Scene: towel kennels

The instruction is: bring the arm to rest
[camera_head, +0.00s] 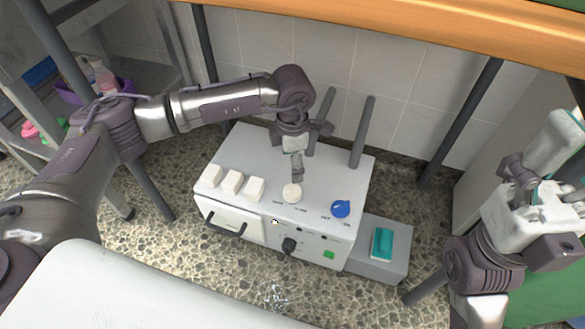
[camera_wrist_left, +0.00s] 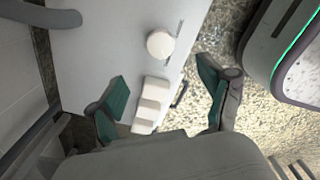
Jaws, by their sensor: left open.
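My left arm reaches in from the left in the head view. Its gripper (camera_head: 297,168) hangs over the top of a white box-shaped machine (camera_head: 325,175), near a round white knob (camera_head: 292,193). In the left wrist view, the left gripper (camera_wrist_left: 162,98) has its two green-padded fingers spread apart with nothing held between them. The round white knob (camera_wrist_left: 160,44) and several white blocks (camera_wrist_left: 152,105) lie beyond the fingers. My right gripper (camera_head: 540,165) is at the right edge; its fingers are not clear enough to judge.
A blue knob (camera_head: 340,209) is on the machine's right part, with a black dial (camera_head: 289,245) on its front. A teal block (camera_head: 382,243) lies on a low grey box (camera_head: 400,262) beside it. An orange-edged tabletop (camera_head: 440,35) spans above. Posts stand behind the machine.

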